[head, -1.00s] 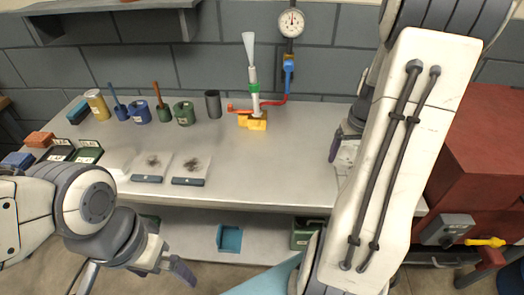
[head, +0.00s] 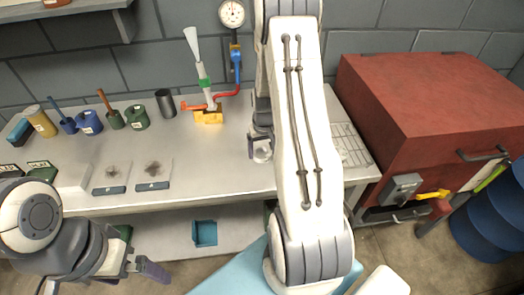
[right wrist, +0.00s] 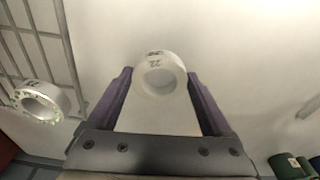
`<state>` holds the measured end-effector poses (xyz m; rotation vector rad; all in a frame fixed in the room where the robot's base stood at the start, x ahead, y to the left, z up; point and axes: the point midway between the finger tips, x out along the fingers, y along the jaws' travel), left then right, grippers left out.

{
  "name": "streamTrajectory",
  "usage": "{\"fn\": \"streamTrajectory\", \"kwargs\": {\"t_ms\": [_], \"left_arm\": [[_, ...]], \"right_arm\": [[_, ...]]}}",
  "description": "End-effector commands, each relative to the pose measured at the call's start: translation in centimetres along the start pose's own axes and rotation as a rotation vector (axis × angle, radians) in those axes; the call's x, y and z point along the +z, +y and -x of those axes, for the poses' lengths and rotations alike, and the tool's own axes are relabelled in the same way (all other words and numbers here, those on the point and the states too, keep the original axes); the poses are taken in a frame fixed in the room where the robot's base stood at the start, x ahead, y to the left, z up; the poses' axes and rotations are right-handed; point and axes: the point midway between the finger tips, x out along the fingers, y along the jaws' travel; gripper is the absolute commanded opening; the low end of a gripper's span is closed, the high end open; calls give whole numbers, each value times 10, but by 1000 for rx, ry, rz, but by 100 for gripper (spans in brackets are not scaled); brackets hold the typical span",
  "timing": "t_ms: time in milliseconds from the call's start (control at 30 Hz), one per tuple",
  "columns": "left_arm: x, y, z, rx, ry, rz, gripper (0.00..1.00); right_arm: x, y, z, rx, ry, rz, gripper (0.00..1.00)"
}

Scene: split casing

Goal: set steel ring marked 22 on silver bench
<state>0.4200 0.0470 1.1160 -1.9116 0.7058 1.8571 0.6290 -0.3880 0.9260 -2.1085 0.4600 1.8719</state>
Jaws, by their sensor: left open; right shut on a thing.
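The steel ring marked 22 (right wrist: 160,76) is pale grey and sits between the fingertips of my right gripper (right wrist: 160,84), which is shut on it. In the head view the ring (head: 262,154) shows at the right gripper (head: 262,145), over the right part of the silver bench (head: 225,165). I cannot tell whether the ring touches the bench top. My left gripper (head: 140,264) is open and empty, in front of the bench's front edge. My right arm hides part of the bench.
A second, green-speckled ring (right wrist: 38,102) lies by a wire rack (head: 351,146) at the bench's right end. Two dark-stained plates (head: 111,175) and several pots stand left. A red cabinet (head: 430,100) stands right. The bench middle is clear.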

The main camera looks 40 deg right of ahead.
Motion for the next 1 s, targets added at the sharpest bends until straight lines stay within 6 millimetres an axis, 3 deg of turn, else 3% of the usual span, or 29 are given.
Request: {"fn": "streamTrajectory", "kwargs": {"t_ms": [467, 500, 533, 800, 1000], "left_arm": [[0, 0, -1, 0, 0, 0, 100], [0, 0, -1, 0, 0, 0, 100], [0, 0, 0, 0, 0, 0, 100], [0, 0, 1, 0, 0, 0, 100], [0, 0, 0, 0, 0, 0, 100]], "right_arm": [[1, 1, -12, 1, 4, 0, 0], [1, 1, -13, 0, 2, 1, 88], [1, 1, -12, 0, 2, 1, 99], [1, 1, -10, 0, 2, 1, 100], [-1, 1, 9, 1, 7, 0, 100]]}}
